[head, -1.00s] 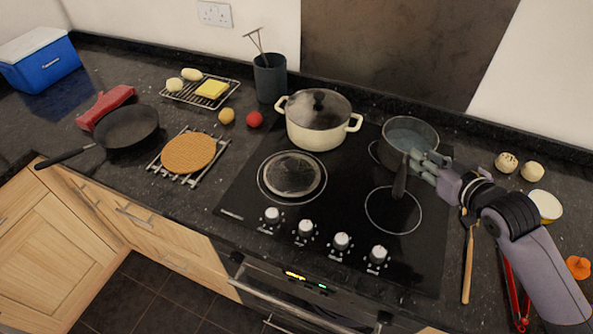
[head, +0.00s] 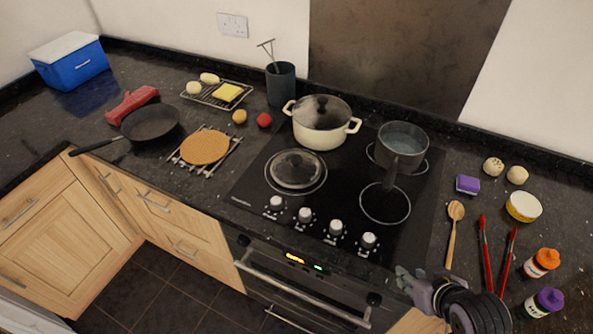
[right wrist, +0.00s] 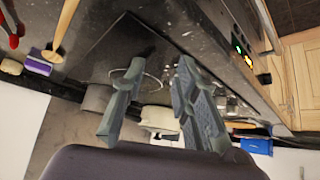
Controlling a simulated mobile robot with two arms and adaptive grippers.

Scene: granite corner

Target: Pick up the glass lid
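A round glass lid (head: 297,169) with a dark knob lies knob-up on the front left burner of the black hob. A second glass lid (head: 321,108) with a dark knob sits on the cream pot (head: 319,130) behind it. My right gripper (head: 408,283) is low at the front right corner of the hob, well to the right of both lids and touching neither. Its two fingers are spread apart and empty in the right wrist view (right wrist: 160,68). I cannot make out the lids clearly in that view. My left gripper is out of view.
A grey saucepan (head: 401,145) stands on the back right burner, its handle pointing to the front. Several knobs line the hob's front edge. A wooden spoon (head: 453,232), red tongs (head: 486,255) and bottles (head: 541,262) lie or stand on the right counter. The front right burner is otherwise clear.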

